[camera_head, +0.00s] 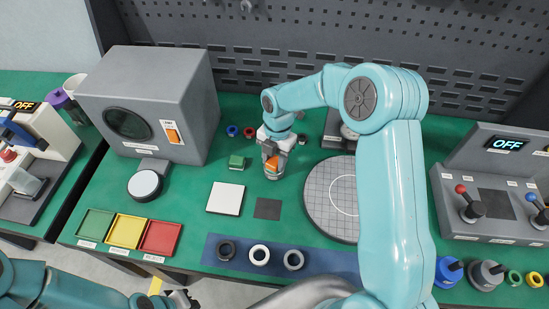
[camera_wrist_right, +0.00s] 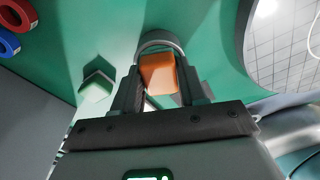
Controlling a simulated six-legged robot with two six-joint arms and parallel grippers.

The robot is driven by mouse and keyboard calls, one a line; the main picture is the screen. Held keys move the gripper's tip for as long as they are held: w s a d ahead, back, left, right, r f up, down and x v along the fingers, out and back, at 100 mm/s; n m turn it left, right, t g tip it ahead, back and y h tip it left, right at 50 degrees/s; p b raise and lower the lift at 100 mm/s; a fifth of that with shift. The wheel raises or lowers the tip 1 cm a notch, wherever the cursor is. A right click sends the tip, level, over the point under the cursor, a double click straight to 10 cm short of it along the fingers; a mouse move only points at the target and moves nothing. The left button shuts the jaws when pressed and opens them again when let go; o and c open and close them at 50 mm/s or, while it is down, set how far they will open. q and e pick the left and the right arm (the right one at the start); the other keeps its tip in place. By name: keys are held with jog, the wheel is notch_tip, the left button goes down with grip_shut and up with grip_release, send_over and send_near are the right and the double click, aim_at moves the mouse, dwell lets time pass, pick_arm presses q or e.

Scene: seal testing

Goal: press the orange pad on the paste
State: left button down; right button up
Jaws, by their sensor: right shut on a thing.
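My right gripper (camera_head: 272,158) points down at the middle of the green table. It is shut on the orange pad (camera_head: 272,162), which also shows between the fingers in the right wrist view (camera_wrist_right: 158,74). A round grey cup (camera_head: 275,173) is directly below the pad, and its curved rim shows beyond the pad in the wrist view (camera_wrist_right: 160,36). The pad and fingers hide the cup's inside, so I cannot see the paste or tell whether the pad touches it. My left gripper (camera_head: 182,298) is at the bottom edge, partly cut off, its opening unclear.
A green block (camera_head: 237,162) stands left of the cup. A white tile (camera_head: 225,198) and dark square (camera_head: 267,208) lie in front. A round gridded plate (camera_head: 318,200) is to the right. Red and blue rings (camera_head: 249,132) lie behind. A grey machine (camera_head: 150,100) stands at the back left.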

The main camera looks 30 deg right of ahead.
aim_at(274, 160)
jog(key=shift+r+p, duration=0.7)
jog(key=shift+r, duration=0.15)
jog(key=shift+r+p, duration=1.75)
jog(key=shift+r, duration=0.95)
jog(key=shift+f, duration=0.1)
